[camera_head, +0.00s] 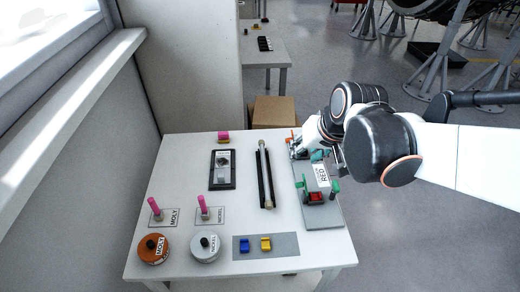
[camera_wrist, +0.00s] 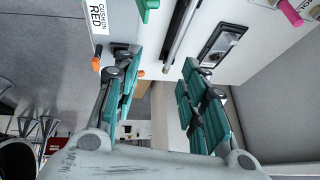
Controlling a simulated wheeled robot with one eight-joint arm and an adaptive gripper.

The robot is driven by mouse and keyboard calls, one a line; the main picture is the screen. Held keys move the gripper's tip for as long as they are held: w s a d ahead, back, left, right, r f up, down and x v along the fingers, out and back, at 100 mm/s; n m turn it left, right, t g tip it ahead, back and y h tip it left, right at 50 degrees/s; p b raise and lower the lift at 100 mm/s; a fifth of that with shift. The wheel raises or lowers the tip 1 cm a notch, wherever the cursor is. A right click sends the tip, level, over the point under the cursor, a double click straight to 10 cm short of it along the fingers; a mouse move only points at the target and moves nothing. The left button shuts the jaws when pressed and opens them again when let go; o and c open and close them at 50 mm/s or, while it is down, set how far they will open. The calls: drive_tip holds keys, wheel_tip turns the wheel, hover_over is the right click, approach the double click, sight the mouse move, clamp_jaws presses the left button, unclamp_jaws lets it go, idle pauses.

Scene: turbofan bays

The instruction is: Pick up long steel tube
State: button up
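A long steel tube (camera_head: 267,176) lies lengthwise along a dark holder in the middle of the white table (camera_head: 185,190). In the wrist view the tube (camera_wrist: 183,30) runs up and away beyond the fingers. My gripper (camera_head: 322,154) is to the right of the tube, over the grey board, partly hidden behind my wrist in the head view. In the wrist view my gripper (camera_wrist: 156,68) is wide open, with teal pads and nothing between them. The fingers are apart from the tube.
A grey board (camera_head: 323,217) with a "RED" label and green and red parts lies right of the tube. A black-framed plate (camera_head: 222,170) lies to its left. Pink-handled stamps, an orange MOLY tin (camera_head: 154,249) and a NICKEL tin (camera_head: 205,247) stand front left. A cardboard box (camera_head: 274,112) stands behind.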

drive_tip(key=g+y, duration=0.1)
approach(265, 169)
drive_tip(key=shift+b+x, duration=2.7)
drive_tip(key=shift+x, duration=1.75)
drive_tip(key=shift+d, duration=0.1)
drive_tip(key=shift+s, duration=0.1)
drive_tip(key=shift+c, duration=0.4)
clamp_jaws()
